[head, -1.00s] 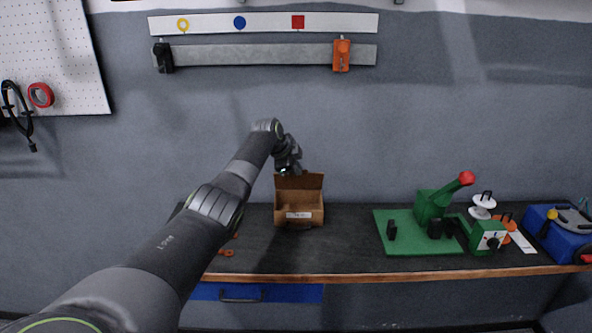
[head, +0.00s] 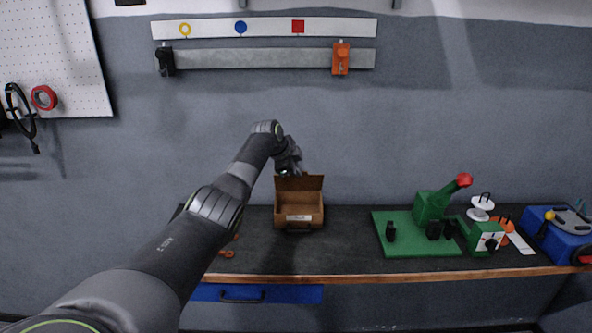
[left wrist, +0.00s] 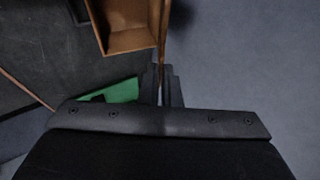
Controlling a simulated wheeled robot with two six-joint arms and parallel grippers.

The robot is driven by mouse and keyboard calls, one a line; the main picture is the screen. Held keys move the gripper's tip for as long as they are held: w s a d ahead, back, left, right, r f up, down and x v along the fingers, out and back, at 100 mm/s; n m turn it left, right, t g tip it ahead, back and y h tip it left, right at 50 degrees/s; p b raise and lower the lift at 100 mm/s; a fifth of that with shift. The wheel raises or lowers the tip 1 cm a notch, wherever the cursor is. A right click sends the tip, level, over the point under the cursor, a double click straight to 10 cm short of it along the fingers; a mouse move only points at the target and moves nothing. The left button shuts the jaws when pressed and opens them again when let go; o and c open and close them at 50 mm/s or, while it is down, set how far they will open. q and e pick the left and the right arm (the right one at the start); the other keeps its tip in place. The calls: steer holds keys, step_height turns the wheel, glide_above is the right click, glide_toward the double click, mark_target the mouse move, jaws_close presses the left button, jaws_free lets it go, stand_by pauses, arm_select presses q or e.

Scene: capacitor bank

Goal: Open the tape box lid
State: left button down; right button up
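The tape box (head: 299,220) is a brown cardboard box with a pale label on its front, standing on the dark bench. Its lid (head: 312,182) stands up at the back edge, so the box is open at the top. My left gripper (head: 291,171) reaches the top edge of the lid from above. In the left wrist view, the two dark fingertips (left wrist: 166,84) are close together, one on each side of the lid, which shows edge-on as a thin brown strip (left wrist: 163,52). The open box (left wrist: 126,40) lies beside it and looks empty where visible. My right gripper is out of view.
A green board (head: 405,249) with a green fixture and red knob stands to the right. A blue device (head: 566,240) is at the far right. Small orange parts (head: 226,254) lie left of the box. The bench between box and board is clear.

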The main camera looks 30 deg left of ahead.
arm_select(q)
steer(key=c, duration=2)
jaws_free()
steer(key=o, duration=0.4)
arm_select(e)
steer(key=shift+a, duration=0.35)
arm_select(q)
steer(key=shift+s+r, duration=0.1)
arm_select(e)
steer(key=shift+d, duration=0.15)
arm_select(q)
steer(key=b+v, duration=0.4)
steer(key=v, duration=1.3)
steer(key=shift+s+r+b, duration=0.1)
steer(key=shift+r+b, duration=0.05)
steer(key=shift+b, duration=0.15)
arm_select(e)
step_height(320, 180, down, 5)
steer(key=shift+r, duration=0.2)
